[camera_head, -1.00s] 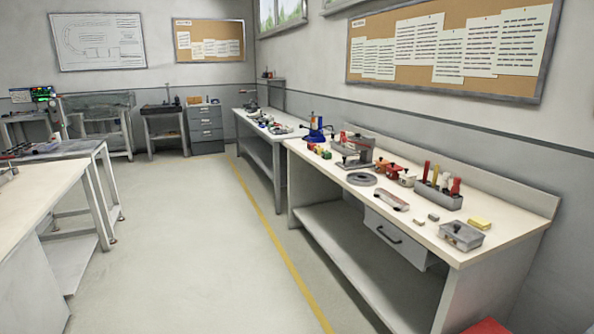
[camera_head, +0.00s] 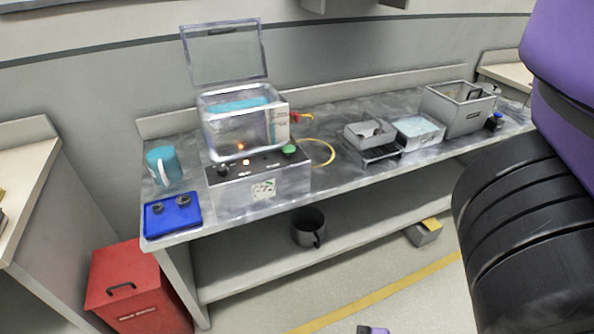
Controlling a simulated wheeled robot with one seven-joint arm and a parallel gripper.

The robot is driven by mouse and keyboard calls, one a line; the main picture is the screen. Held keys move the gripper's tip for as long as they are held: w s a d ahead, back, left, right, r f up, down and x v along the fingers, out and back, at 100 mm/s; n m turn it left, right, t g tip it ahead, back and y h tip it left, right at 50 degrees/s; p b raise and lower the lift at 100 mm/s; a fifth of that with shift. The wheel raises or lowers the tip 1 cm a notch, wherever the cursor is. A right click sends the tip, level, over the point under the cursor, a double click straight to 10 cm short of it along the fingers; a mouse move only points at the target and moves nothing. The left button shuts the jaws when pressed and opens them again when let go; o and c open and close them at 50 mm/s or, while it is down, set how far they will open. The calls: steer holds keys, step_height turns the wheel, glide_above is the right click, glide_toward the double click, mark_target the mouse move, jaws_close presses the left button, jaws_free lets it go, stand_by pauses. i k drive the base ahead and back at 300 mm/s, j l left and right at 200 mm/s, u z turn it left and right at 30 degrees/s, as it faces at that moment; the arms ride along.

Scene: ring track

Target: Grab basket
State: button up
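A small grey basket-like container (camera_head: 370,132) with a raised handle sits on a dark rack (camera_head: 378,154) at the middle right of the grey worktop. I take it for the basket; its inside is hard to make out. Left of it stands a box-shaped machine (camera_head: 262,187) with a clear tank (camera_head: 238,130), bluish contents and a raised clear lid (camera_head: 224,52). My purple and black arm fills the right edge, in front of the bench's right end. A small purple piece shows at the bottom edge; I cannot tell which part it is. My gripper's fingers are not visible.
A pale tray (camera_head: 419,131) and a larger grey bin (camera_head: 460,108) stand right of the basket. A yellow ring (camera_head: 331,153) lies left of it. A red bin (camera_head: 135,290) stands on the floor.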

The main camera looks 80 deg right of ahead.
mark_target(366, 127)
steer(key=z, duration=1.05)
